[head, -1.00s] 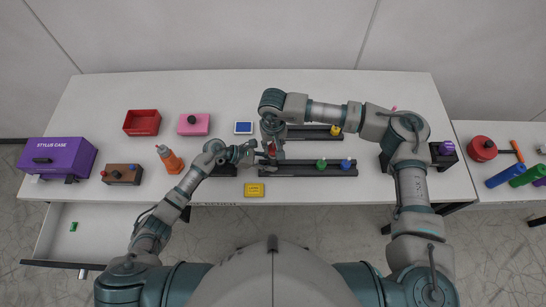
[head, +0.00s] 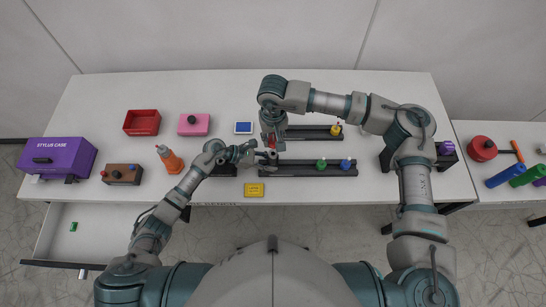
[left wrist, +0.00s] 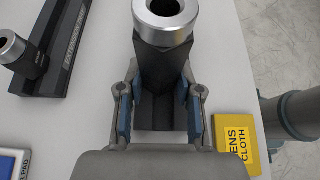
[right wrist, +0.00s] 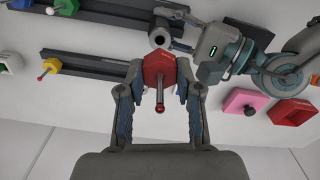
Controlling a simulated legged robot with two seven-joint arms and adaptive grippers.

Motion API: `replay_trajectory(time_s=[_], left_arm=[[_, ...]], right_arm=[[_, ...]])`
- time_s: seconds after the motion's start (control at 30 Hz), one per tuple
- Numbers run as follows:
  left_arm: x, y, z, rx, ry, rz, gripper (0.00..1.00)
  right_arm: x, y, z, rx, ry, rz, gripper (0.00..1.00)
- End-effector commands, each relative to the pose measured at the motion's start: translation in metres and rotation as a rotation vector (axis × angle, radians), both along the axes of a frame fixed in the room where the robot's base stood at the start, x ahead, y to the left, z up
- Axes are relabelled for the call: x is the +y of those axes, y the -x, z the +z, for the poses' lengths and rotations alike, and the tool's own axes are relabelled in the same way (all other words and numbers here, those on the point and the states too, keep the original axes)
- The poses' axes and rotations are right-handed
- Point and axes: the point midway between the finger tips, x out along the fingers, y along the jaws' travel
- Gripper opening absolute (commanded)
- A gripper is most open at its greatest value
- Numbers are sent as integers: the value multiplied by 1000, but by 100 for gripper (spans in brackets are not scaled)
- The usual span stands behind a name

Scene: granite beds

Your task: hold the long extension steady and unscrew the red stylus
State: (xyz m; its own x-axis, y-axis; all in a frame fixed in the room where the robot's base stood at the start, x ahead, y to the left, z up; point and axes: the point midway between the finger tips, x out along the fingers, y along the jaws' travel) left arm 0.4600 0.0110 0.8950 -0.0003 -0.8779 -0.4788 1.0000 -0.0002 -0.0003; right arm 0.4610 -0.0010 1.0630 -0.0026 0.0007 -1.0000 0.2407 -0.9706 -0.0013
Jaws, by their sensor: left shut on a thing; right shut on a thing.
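My left gripper (head: 262,157) is shut on the long extension, a dark faceted post with a silver ring. In the left wrist view the long extension (left wrist: 165,55) stands between the fingers (left wrist: 160,115), its open socket facing up and empty. My right gripper (head: 272,143) is shut on the red stylus (right wrist: 158,70), a red hexagonal body with a thin red-tipped probe. In the right wrist view the fingers (right wrist: 160,95) clasp its sides. The extension's silver socket (right wrist: 160,38) shows beyond the stylus, apart from it.
A dark rack (head: 305,173) holds green and blue styli; one behind (head: 310,136) holds a yellow stylus. A yellow lens cloth (head: 254,190) lies at the front edge. An orange bottle (head: 171,160), red tray (head: 142,122) and purple stylus case (head: 58,157) are left. Free tabletop lies behind.

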Motion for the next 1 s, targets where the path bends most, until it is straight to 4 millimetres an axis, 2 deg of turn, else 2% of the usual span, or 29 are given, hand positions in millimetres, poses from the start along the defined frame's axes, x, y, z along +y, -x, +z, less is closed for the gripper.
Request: replay_trajectory(time_s=[0.07, 0.1, 0.17, 0.2, 0.57, 0.67, 1.0], left_arm=[[1, -1, -1, 0, -3, 2, 0], [1, -1, -1, 0, -3, 2, 45], [1, 0, -1, 0, -2, 2, 60], [1, 0, -1, 0, -2, 2, 64], [5, 0, 2, -1, -2, 2, 64], [17, -1, 8, -2, -3, 4, 64], [82, -1, 42, -1, -3, 2, 64]], right_arm=[[0, 0, 0, 0, 0, 0, 0], [0, 0, 0, 0, 0, 0, 0], [0, 0, 0, 0, 0, 0, 0], [0, 0, 0, -1, 0, 0, 0], [0, 1, 0, -2, 0, 0, 0], [0, 0, 0, -1, 0, 0, 0], [0, 0, 0, -1, 0, 0, 0]])
